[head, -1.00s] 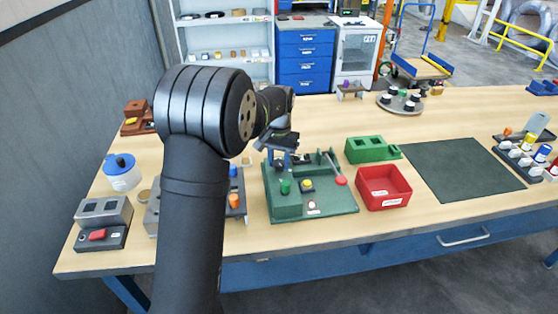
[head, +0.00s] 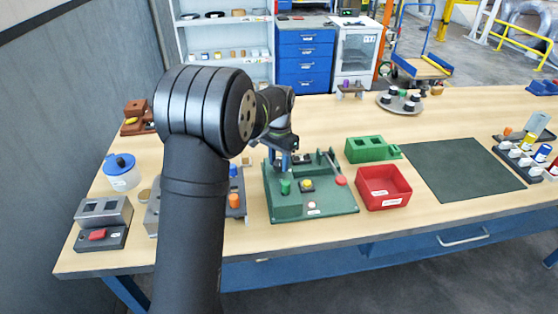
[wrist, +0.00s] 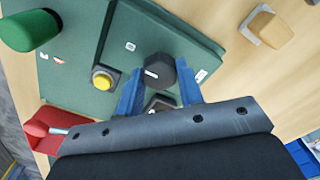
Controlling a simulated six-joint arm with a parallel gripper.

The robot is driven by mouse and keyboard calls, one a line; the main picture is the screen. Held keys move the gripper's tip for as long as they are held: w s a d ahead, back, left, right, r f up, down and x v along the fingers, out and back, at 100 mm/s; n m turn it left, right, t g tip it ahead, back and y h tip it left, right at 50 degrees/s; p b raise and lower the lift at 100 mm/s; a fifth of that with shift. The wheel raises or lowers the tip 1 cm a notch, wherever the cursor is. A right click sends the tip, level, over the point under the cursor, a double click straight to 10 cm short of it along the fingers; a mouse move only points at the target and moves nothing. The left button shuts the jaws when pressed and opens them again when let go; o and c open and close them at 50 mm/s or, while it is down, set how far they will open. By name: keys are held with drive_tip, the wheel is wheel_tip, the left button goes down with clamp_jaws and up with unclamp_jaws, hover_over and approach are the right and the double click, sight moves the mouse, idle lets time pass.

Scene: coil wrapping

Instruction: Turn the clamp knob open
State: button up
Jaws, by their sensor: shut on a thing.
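The clamp knob (wrist: 160,70) is dark, faceted, with a white mark on top. In the wrist view it sits between the two blue fingers of my gripper (wrist: 160,88), over the green fixture (wrist: 75,68). My gripper is shut on the knob. In the head view my gripper (head: 283,158) is down at the back left of the green fixture (head: 335,204), and the knob is hard to make out there. The fixture also carries a green cylinder (head: 285,187) and a yellow button (head: 306,185), which shows in the wrist view too (wrist: 103,77).
A lever with a red end (head: 341,180) stands at the fixture's right. Beyond are a red bin (head: 383,188) and a green block (head: 368,149). A dark rack with an orange piece (head: 234,200) is close on the left. The dark green mat (head: 458,170) is empty.

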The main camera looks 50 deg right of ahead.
sight(279, 162)
drive_tip(key=o, duration=1)
drive_tip(key=shift+r, duration=0.1)
wheel_tip(279, 162, up, 17)
drive_tip(key=shift+r, duration=0.15)
wheel_tip(279, 162, down, 18)
drive_tip(key=shift+r, duration=0.25)
idle(0.5)
